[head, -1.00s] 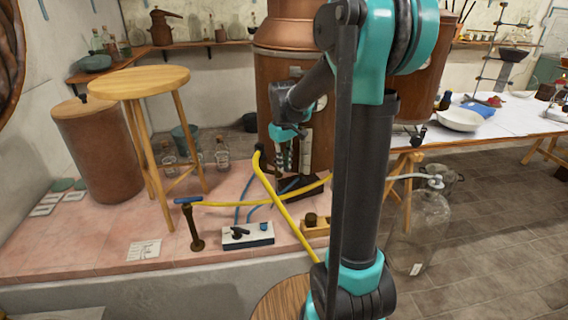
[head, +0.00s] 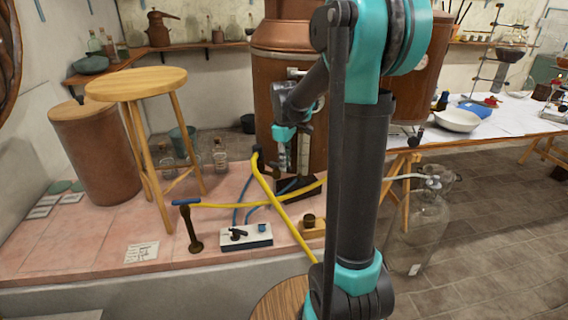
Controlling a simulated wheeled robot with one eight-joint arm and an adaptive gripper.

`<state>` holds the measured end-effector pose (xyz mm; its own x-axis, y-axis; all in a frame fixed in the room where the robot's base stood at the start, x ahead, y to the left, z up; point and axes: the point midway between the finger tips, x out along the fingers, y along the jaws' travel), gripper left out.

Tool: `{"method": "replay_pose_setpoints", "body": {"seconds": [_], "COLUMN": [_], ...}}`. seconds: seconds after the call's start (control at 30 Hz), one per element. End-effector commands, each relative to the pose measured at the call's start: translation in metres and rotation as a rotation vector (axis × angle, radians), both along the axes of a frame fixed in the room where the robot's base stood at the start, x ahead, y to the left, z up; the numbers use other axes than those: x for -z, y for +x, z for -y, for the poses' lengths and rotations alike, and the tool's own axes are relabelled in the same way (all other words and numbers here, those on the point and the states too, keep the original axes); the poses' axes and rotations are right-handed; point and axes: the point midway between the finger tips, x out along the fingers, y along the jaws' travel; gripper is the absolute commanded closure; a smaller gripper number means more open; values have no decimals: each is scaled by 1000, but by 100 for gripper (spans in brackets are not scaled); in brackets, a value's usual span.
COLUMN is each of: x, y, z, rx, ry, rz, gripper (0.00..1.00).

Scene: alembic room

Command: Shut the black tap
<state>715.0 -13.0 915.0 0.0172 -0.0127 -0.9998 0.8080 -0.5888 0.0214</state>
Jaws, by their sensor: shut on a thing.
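My gripper (head: 281,165) hangs pointing down in front of the copper still (head: 276,100), past the black end of the yellow hose. Its fingers are shut on a small dark part low at the front of the still, which seems to be the black tap (head: 275,173). The fingers hide most of it, so its handle's angle cannot be told.
A white box (head: 262,241) with a black lever and a blue knob sits on the pink tiled ledge (head: 90,238). The yellow hose (head: 283,214) and blue hoses cross the tiles. A wooden stool (head: 135,84) stands left; a glass demijohn (head: 415,235) stands right.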

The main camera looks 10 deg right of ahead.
Motion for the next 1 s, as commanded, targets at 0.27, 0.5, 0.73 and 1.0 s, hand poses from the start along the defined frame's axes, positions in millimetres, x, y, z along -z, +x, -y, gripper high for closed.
{"method": "replay_pose_setpoints", "body": {"seconds": [0.27, 0.5, 0.73, 1.0], "x": [0, 0, 0, 0], "y": [1, 1, 1, 1], "z": [1, 1, 1, 1], "rx": [-35, -35, -34, -32], "ry": [0, 0, 0, 0], "rz": [1, 1, 1, 0], "gripper": [100, 100, 64, 64]}}
